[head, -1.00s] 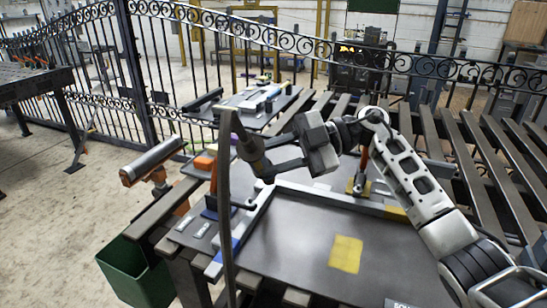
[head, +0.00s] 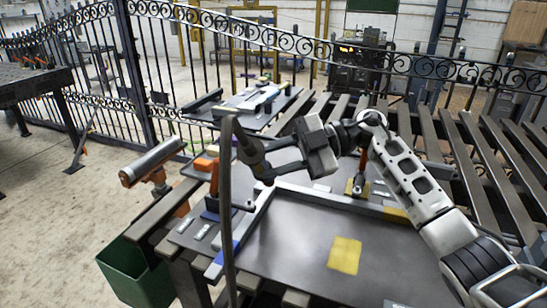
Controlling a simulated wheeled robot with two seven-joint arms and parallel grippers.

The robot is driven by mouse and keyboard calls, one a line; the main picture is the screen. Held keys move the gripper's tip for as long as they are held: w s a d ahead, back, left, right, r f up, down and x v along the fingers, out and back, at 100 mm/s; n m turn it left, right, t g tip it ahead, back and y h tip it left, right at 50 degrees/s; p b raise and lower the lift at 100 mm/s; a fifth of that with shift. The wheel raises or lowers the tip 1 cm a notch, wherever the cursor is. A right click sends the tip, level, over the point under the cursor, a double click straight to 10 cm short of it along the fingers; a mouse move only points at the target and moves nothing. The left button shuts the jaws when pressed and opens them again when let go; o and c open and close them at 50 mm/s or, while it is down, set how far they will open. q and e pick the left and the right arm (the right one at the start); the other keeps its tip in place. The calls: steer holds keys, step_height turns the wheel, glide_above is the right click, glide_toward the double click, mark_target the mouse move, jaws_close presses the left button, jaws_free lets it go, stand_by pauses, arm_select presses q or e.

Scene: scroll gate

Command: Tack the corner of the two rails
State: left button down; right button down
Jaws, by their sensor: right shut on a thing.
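Two pale grey rails lie on a dark table plate and meet at a corner. One rail (head: 240,226) runs toward the front left. The other rail (head: 335,198) runs to the right. My right gripper (head: 268,160) is shut on a dark welding torch (head: 249,149). A thick dark cable (head: 226,200) loops from the torch's back end and hangs down in front of the left rail. My left gripper is out of view.
An orange-handled clamp (head: 362,172) stands at the far rail. A yellow patch (head: 344,255) marks the bare plate. A green bin (head: 140,275) hangs at the left. Another grey tool with an orange mount (head: 152,163) stands at the left edge. Slats fill the back right.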

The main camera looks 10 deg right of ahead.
steer(key=shift+r, duration=0.15)
stand_by(0.5)
steer(key=shift+w+d+f, duration=0.15)
steer(key=shift+w+f, duration=0.3)
steer(key=shift+f, duration=0.05)
stand_by(0.5)
stand_by(0.4)
steer(key=s+a+r+p, duration=0.2)
steer(key=s+r+p, duration=0.3)
steer(key=s+r, duration=0.1)
steer(key=shift+s+r, duration=0.3)
steer(key=shift+r, duration=0.3)
stand_by(0.5)
steer(key=shift+a, duration=0.1)
stand_by(0.3)
